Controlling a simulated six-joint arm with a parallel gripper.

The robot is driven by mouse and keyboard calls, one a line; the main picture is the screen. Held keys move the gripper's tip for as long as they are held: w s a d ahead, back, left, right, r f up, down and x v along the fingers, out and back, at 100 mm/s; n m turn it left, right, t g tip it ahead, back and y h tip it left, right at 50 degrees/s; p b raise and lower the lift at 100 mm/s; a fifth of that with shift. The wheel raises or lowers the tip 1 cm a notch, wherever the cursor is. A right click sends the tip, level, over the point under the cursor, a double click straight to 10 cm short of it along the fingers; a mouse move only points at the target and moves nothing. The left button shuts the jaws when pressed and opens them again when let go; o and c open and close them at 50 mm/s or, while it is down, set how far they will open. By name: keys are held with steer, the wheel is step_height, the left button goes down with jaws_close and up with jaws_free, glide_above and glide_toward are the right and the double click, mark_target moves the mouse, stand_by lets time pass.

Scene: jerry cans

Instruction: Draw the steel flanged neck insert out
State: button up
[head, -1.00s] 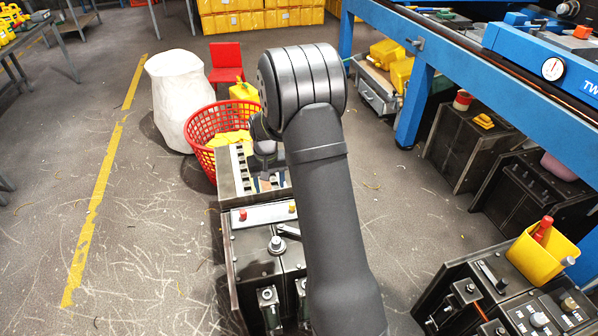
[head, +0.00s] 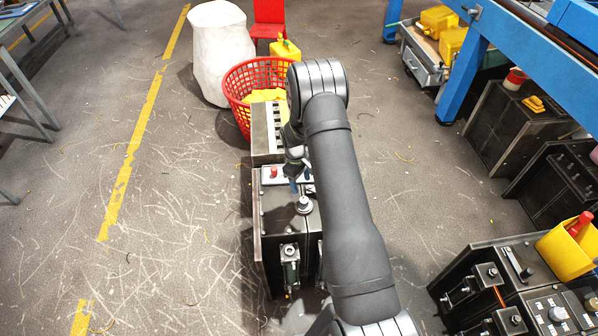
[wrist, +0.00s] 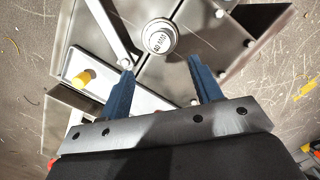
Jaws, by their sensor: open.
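The steel flanged neck insert (wrist: 160,36) shows in the wrist view as a round knob with a wider flange and markings on its top. It sits on the dark metal machine top, at the upper middle of that view. In the head view the insert (head: 304,204) stands upright just in front of my gripper (head: 297,184). In the wrist view my gripper (wrist: 160,68) has its two blue fingers apart with nothing between them. The insert lies just beyond the fingertips, roughly centred on the gap. My forearm hides part of the machine in the head view.
A light panel with a red button (head: 274,171) lies beside the gripper; a yellow knob (wrist: 82,79) stands on it. A red basket (head: 237,92) and white sack (head: 222,55) stand behind.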

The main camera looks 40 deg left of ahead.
mark_target(304, 200)
steer(key=f, duration=0.3)
steer(key=d+f, duration=0.1)
steer(key=f, duration=0.6)
steer(key=shift+d+f, duration=0.35)
steer(key=shift+f, duration=0.05)
steer(key=c, duration=1.2)
steer(key=shift+o, duration=0.2)
steer(key=shift+r, duration=0.75)
steer(key=shift+r, duration=2.35)
